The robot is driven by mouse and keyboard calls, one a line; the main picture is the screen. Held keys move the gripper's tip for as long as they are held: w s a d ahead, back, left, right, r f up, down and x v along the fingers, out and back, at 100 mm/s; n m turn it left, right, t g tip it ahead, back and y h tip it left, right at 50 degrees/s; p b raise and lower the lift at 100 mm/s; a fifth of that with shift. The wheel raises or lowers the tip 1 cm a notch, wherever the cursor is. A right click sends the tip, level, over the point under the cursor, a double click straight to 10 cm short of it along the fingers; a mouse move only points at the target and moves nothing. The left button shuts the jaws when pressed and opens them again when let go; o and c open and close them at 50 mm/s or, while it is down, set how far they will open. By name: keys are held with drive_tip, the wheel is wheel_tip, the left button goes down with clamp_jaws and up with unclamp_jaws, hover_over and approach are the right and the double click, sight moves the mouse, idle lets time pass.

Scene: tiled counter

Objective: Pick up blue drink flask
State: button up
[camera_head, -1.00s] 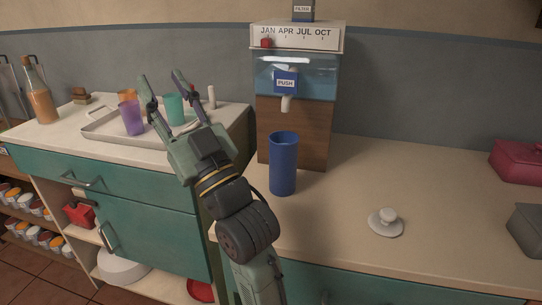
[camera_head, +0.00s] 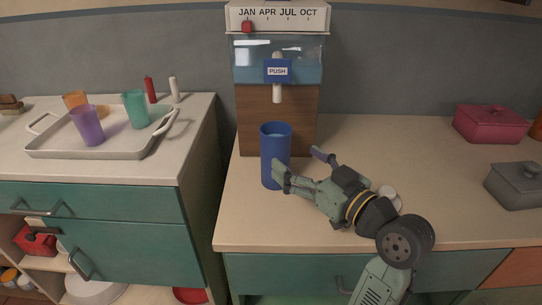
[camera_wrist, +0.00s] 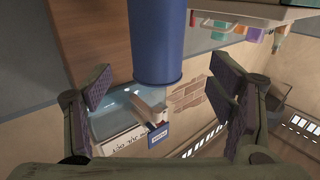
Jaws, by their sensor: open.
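The blue drink flask (camera_head: 275,143) stands upright on the counter in front of the water dispenser. It is a tall open-topped cylinder. My gripper (camera_head: 302,165) is open and empty, low over the counter at the flask's right. In the head view one finger overlaps the flask's lower part. I cannot tell whether it touches. In the wrist view the flask (camera_wrist: 157,42) appears at the upper middle, lined up with the gap between the two open fingers (camera_wrist: 160,85) and seemingly beyond them.
The water dispenser (camera_head: 278,120) stands close behind the flask. A white lid with a knob (camera_head: 388,193) is partly hidden behind my wrist. A tray (camera_head: 60,153) with several cups is on the left counter. A pink box (camera_head: 490,125) and a grey box (camera_head: 518,187) stand at right.

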sight(286, 150)
drive_tip(key=p+x, duration=0.2)
drive_tip(key=x, duration=0.5)
drive_tip(key=shift+w+p, duration=0.25)
drive_tip(key=shift+p, duration=0.15)
drive_tip(key=shift+w+a, duration=0.3)
drive_tip(key=shift+w, duration=0.15)
drive_tip(key=shift+c, duration=0.5)
drive_tip(key=c, duration=1.7)
